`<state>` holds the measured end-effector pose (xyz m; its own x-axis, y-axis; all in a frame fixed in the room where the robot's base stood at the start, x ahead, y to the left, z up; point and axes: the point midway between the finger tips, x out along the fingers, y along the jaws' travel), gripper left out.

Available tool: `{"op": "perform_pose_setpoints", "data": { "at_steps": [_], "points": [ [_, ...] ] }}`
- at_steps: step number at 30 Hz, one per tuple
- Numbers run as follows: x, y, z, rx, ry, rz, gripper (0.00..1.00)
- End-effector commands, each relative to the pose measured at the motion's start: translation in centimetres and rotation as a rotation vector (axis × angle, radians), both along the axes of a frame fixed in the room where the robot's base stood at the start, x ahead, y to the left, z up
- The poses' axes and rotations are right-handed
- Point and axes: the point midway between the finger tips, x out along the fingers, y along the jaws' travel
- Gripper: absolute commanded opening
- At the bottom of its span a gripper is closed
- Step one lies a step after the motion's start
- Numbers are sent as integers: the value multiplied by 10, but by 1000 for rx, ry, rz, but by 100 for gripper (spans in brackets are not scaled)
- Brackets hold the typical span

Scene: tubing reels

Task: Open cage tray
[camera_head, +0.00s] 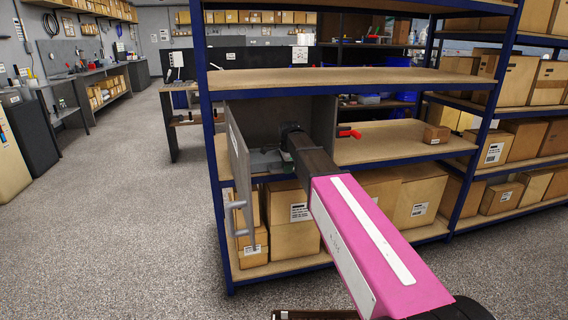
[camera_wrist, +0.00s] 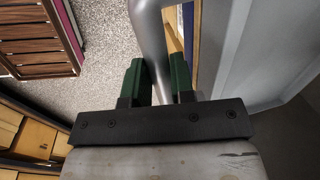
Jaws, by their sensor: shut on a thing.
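A grey cabinet (camera_head: 324,118) sits in the blue-framed shelf rack. Its labelled door (camera_head: 238,160) stands open at the left, with a bar handle (camera_head: 239,218) on it. My gripper (camera_head: 266,160) is at the cabinet opening, just right of the door. In the wrist view my gripper (camera_wrist: 159,72) has its green fingers closed around a silver tubular handle (camera_wrist: 151,35), which bends towards a large grey panel (camera_wrist: 270,50). I cannot tell which part that handle belongs to. My arm hides much of the cabinet inside, and no separate tray can be made out.
Cardboard boxes (camera_head: 292,236) fill the shelf below the cabinet. A red-handled item (camera_head: 350,134) and a small box (camera_head: 436,134) lie on the shelf to the right. The floor (camera_head: 120,230) left of the rack is clear.

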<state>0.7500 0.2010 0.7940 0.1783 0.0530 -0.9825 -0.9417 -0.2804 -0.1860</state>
Motion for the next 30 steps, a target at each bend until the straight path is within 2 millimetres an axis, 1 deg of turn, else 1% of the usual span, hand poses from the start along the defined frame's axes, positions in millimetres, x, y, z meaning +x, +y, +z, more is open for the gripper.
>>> {"op": "perform_pose_setpoints", "data": {
  "at_steps": [1, 6, 9, 12, 15, 17, 26, 27, 28, 29, 30],
  "points": [
    [-22, -6, 0, 0, 1, 0, 0],
    [-67, -19, 0, 0, 1, 0, 0],
    [-88, -25, 0, 0, 1, 0, 0],
    [-103, -29, 0, 0, 0, 0, 0],
    [-111, -32, 1, 0, 0, 0, 0],
    [-113, -32, 1, 1, 0, 0, 0],
    [-112, -32, 1, 1, -1, 0, 0],
    [-112, -32, 1, 1, -1, 0, 33],
    [-112, -32, 1, 1, -1, 0, 43],
    [-112, -32, 1, 1, -1, 0, 48],
    [-112, -32, 1, 1, -1, 0, 48]
  ]
}}
